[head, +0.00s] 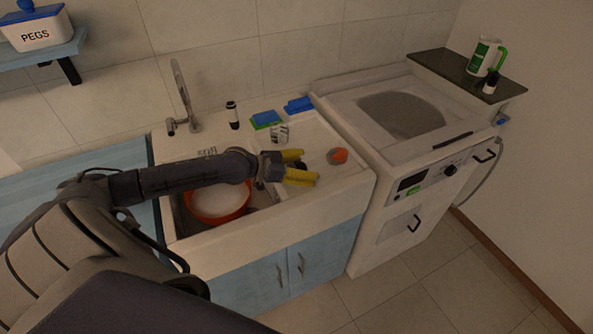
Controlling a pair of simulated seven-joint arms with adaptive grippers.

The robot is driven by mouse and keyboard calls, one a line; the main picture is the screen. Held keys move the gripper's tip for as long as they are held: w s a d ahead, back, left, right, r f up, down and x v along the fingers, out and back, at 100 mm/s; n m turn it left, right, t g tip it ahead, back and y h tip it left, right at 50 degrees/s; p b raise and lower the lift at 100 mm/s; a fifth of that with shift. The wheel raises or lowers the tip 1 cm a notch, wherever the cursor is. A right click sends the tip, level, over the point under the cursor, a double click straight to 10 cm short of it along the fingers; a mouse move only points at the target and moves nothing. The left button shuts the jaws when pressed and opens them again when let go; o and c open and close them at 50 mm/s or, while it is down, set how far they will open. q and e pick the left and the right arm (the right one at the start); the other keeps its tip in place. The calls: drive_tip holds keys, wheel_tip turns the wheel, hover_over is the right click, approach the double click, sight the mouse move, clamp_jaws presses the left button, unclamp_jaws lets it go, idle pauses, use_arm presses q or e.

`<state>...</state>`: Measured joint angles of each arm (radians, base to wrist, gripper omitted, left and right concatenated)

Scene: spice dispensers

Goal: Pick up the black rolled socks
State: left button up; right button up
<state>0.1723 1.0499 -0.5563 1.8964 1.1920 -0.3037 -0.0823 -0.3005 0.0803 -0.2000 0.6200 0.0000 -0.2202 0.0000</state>
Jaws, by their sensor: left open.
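The left gripper has yellow fingers, comes in from the left and is open. My right gripper is not in view.
An orange rolled item (338,156) lies just right of the fingers. A pale patterned item (280,134), blue sponges (298,105) and a dark bottle (233,115) stand behind. An orange basin (218,207) sits in the sink below my arm. A washing machine (405,185) stands at right.

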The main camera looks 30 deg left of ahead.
use_arm(q)
drive_tip(key=c, duration=1.3)
drive_tip(key=shift+r, duration=0.1)
